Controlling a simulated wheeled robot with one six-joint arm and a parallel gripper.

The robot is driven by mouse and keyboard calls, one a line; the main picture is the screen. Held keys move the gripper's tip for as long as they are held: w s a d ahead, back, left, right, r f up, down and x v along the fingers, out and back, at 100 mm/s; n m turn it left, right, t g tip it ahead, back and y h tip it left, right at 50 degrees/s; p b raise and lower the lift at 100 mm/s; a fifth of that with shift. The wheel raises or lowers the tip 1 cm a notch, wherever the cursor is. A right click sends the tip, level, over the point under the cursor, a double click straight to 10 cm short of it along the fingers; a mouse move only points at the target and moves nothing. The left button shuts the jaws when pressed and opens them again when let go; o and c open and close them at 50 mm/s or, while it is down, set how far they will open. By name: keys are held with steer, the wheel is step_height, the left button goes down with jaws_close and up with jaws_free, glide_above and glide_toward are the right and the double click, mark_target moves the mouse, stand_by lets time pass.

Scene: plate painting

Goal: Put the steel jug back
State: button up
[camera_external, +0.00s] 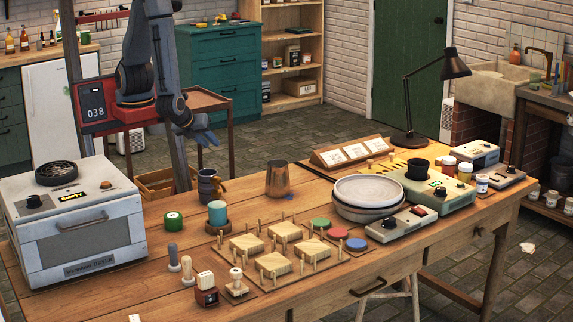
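A brownish-grey metal jug (278,179), which looks like the steel jug, stands upright on the wooden table (130,248), left of the stacked bowls. A small blue mark shows on the table beside its base. My gripper (206,141) hangs at the end of my arm, above and to the left of the jug, clear of the table. It is apart from the jug and nothing shows in its grasp. Its fingers are too small in view to tell whether they are open or shut.

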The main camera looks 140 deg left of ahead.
steer(key=w+d+r+n+t+h, duration=0.2)
steer(key=w+d+n+h, duration=0.1)
steer(key=d, duration=0.5)
steer(key=w+d+r+n+t+h, duration=0.2)
steer(key=w+d+n+h, duration=0.2)
steer(key=d, duration=0.4)
steer(key=n+h, duration=0.1)
steer(key=n, duration=0.1)
steer(key=shift+d+n+h, duration=0.15)
steer(key=shift+n+h, duration=0.15)
steer(key=shift+n, duration=0.1)
